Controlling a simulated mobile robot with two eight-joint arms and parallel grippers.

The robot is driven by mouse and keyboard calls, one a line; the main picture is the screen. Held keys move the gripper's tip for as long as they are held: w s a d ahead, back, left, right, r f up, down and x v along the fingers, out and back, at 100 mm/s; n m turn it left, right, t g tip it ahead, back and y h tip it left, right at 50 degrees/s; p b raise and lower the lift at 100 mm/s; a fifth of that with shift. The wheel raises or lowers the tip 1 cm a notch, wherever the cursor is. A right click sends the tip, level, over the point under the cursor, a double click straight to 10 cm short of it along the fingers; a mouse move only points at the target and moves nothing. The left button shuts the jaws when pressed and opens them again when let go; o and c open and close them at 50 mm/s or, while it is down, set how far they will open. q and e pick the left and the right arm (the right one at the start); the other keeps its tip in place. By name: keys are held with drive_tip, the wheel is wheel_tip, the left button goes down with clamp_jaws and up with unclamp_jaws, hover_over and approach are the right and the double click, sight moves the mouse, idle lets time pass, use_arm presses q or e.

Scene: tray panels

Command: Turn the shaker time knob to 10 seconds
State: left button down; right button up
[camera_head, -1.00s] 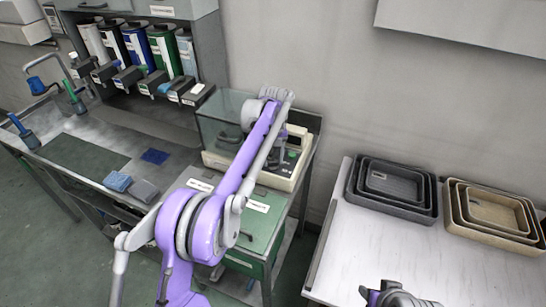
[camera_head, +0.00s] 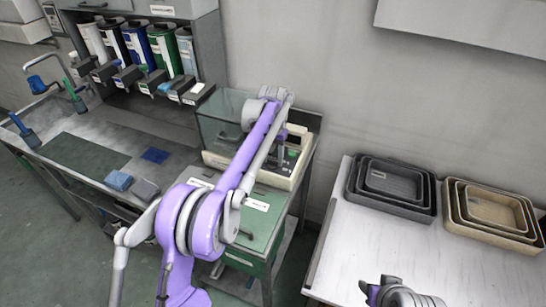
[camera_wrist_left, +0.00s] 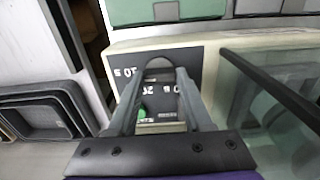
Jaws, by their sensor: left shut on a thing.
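The knob's pointer is not clear. My right gripper (camera_head: 392,293) is partly in view at the bottom edge; its fingers are unclear.
A green light or button (camera_wrist_left: 142,110) shows below the knob, partly behind a finger. The clear cover (camera_wrist_left: 270,100) is close beside my left gripper. Grey trays (camera_head: 392,208) and tan trays (camera_head: 492,233) stand on the white table (camera_head: 340,262).

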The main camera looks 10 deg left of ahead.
sight(273, 160)
idle(0.4)
use_arm(q)
drive_tip(key=shift+c, duration=1.6)
unclamp_jaws()
wheel_tip(273, 160, up, 11)
drive_tip(key=p, duration=0.1)
use_arm(e)
drive_tip(key=shift+w+r, duration=0.25)
drive_tip(key=shift+r, duration=0.2)
drive_tip(key=shift+w+r, duration=0.2)
drive_tip(key=shift+r, duration=0.25)
